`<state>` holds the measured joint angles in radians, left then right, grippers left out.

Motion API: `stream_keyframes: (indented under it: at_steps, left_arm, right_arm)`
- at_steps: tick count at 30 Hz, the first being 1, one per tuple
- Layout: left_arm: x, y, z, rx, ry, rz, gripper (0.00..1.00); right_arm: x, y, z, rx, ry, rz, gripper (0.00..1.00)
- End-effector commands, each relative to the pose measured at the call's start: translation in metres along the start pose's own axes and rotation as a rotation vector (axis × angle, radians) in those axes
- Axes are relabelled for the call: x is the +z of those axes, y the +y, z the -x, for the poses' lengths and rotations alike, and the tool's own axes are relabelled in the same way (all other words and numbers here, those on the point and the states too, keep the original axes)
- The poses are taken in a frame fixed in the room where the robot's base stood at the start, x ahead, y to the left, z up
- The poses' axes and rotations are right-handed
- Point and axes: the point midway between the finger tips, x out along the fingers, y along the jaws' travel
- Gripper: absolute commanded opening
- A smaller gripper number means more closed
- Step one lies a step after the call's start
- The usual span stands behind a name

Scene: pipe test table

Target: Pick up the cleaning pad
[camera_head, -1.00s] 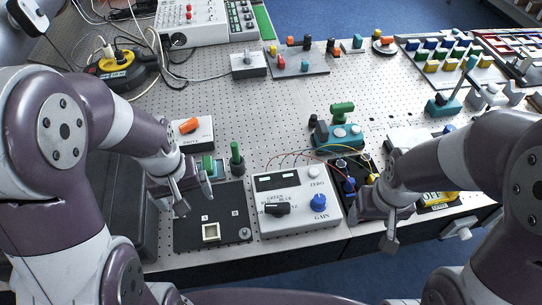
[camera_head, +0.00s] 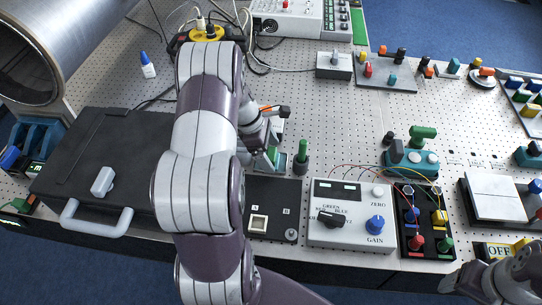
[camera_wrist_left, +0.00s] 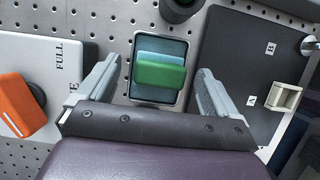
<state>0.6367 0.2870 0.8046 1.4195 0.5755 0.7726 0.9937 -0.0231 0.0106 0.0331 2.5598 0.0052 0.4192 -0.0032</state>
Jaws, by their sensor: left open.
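The cleaning pad appears to be the teal block with a green grip (camera_wrist_left: 160,74), lying in a small metal-rimmed holder in the left wrist view. In the head view a bit of its green (camera_head: 271,154) shows beside my left gripper (camera_head: 262,163), partly hidden by my arm. In the left wrist view my left gripper (camera_wrist_left: 158,88) is open, with one finger on each side of the pad and gaps on both sides. The fingers hold nothing. Part of my right gripper (camera_head: 466,282) shows at the lower right edge of the head view; its jaws cannot be made out.
A black board (camera_head: 268,194) marked A and B lies near the pad, with a green-topped post (camera_head: 302,152) close by. A box with an orange switch (camera_wrist_left: 22,108) is at the left in the wrist view. A black case (camera_head: 92,160) sits left of my arm.

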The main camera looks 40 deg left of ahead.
Motion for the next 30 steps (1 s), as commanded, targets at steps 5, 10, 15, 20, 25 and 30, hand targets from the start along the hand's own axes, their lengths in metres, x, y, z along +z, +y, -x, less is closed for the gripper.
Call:
stream_keyframes:
  at_steps: [5,10,15,20,25,30]
  left_arm:
    - [0.000,0.000,-0.012,0.000,0.001,0.000,0.94]
    - [0.000,0.000,-0.012,0.000,0.001,-0.001,0.84]
    - [0.000,0.000,-0.012,0.000,0.001,-0.001,0.34]
    - [0.000,0.000,-0.012,0.000,0.001,-0.001,0.29]
    - [0.004,0.001,-0.003,0.003,0.000,-0.003,0.29]
    - [0.019,0.001,0.035,0.005,0.002,-0.005,0.29]
  right_arm:
    - [0.000,0.000,0.001,0.000,-0.001,0.000,0.71]
    - [0.000,0.000,0.001,0.000,-0.001,0.000,0.71]
    - [0.000,0.000,0.001,0.000,-0.001,0.000,0.71]
    - [0.000,0.000,0.001,0.000,-0.001,0.000,0.71]
    - [0.000,0.000,-0.001,0.000,-0.001,0.000,0.71]
    - [0.001,0.000,-0.005,0.000,-0.001,0.000,0.71]
